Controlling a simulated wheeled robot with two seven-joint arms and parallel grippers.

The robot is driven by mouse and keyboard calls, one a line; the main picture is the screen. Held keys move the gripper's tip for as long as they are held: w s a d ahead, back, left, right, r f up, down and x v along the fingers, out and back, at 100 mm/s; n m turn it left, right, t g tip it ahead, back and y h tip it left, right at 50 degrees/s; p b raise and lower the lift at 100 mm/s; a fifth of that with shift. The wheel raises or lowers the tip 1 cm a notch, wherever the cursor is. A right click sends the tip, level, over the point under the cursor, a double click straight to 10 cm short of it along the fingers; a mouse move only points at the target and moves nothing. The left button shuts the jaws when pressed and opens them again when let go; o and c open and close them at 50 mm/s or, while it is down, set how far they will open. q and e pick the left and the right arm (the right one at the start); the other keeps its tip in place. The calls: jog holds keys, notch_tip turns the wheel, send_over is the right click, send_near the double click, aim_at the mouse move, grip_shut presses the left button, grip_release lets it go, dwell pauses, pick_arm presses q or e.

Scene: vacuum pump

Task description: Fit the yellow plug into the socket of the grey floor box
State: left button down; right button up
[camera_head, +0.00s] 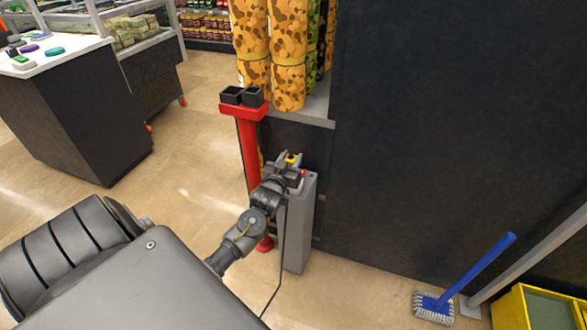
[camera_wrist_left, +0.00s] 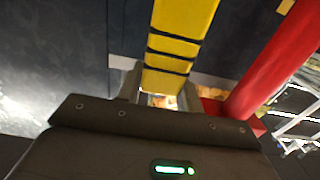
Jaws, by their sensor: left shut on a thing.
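The grey floor box (camera_head: 299,230) stands upright on the floor against the dark wall, with a small red spot near its top. My left gripper (camera_head: 291,164) is at the top of the box, and the wrist hides part of it. It is shut on the yellow plug (camera_head: 292,158), of which only a little shows in the head view. In the left wrist view the plug (camera_wrist_left: 180,35) is a long yellow body with dark bands, running up from between the fingers (camera_wrist_left: 160,88). The socket cannot be made out, so I cannot tell whether the plug touches it. My right gripper is out of view.
A blue-handled brush (camera_head: 470,275) and a yellow bin (camera_head: 535,308) are at lower right. A dark counter (camera_head: 75,110) is at left.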

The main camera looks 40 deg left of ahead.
pick_arm(q)
jog(key=shift+w+d+f, duration=0.1)
jog(key=shift+w+f, duration=0.2)
jog(key=shift+f, duration=0.05)
jog(key=shift+w+f, duration=0.15)
jog(key=shift+f, duration=1.5)
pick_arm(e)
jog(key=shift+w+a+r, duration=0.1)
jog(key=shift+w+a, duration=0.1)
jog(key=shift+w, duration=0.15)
pick_arm(q)
jog(key=shift+f, duration=0.1)
jog(key=c, duration=1.3)
grip_release()
jog(key=o, duration=0.4)
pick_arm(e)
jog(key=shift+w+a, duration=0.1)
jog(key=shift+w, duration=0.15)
